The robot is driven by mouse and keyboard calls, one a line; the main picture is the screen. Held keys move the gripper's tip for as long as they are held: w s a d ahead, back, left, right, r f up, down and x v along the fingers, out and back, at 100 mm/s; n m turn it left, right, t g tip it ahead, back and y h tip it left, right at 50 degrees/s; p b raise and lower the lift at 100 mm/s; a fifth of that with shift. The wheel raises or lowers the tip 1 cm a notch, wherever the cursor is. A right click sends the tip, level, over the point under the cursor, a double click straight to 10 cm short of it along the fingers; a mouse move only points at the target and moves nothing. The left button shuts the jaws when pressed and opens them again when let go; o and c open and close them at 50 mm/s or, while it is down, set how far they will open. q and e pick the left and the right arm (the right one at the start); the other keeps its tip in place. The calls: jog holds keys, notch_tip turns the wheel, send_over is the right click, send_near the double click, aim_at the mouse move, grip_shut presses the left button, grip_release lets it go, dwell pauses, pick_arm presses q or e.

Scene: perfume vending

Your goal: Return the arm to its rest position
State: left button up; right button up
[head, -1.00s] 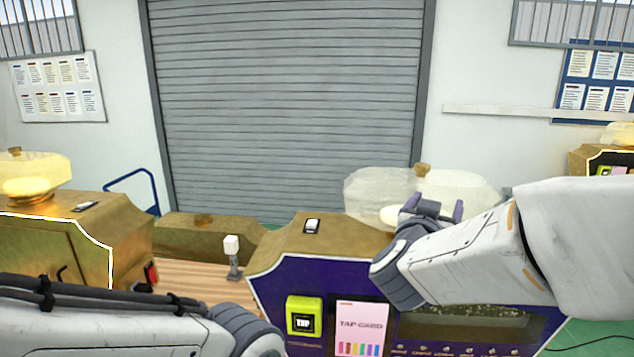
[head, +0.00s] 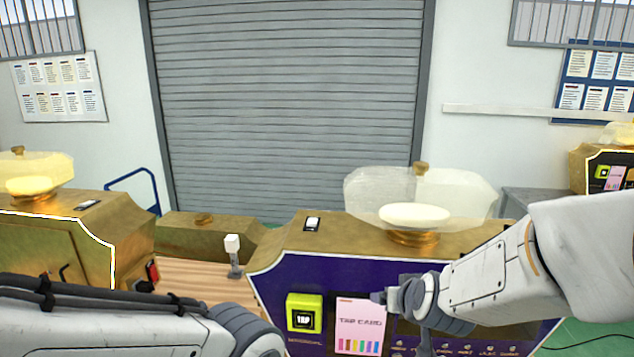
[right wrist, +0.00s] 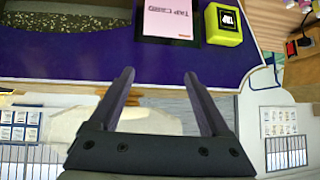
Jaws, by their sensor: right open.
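My right gripper (head: 402,300) is in front of the purple and gold vending machine (head: 290,272), near the right edge of its pink tap card sign (head: 359,326). In the right wrist view the two fingers of the right gripper (right wrist: 158,95) are spread wide with nothing between them. The yellow tap reader (head: 304,314) is on the machine's front, left of the sign; the reader also shows in the right wrist view (right wrist: 226,24). My left arm comes in at the lower left of the head view; its gripper is outside the picture.
A clear bowl-shaped top (head: 365,199) with a white disc stands on the machine. A second gold machine (head: 60,255) is at the left. A small white-topped stand (head: 233,250) is on the wooden surface between. A grey shutter (head: 285,100) closes the back wall.

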jog(key=s+d+f+g, duration=0.3)
jog(key=s+f+g, duration=0.5)
jog(key=s, duration=0.5)
jog(key=s+a+n+g+b, duration=0.1)
jog(key=s+a+n+b, duration=0.3)
jog(key=s+a, duration=0.9)
jog(key=s+n, duration=0.1)
jog(key=n, duration=0.2)
jog(key=shift+a+r+n+g+y, duration=0.2)
jog(key=shift+n+g+y, duration=0.1)
jog(key=shift+g+y, duration=0.1)
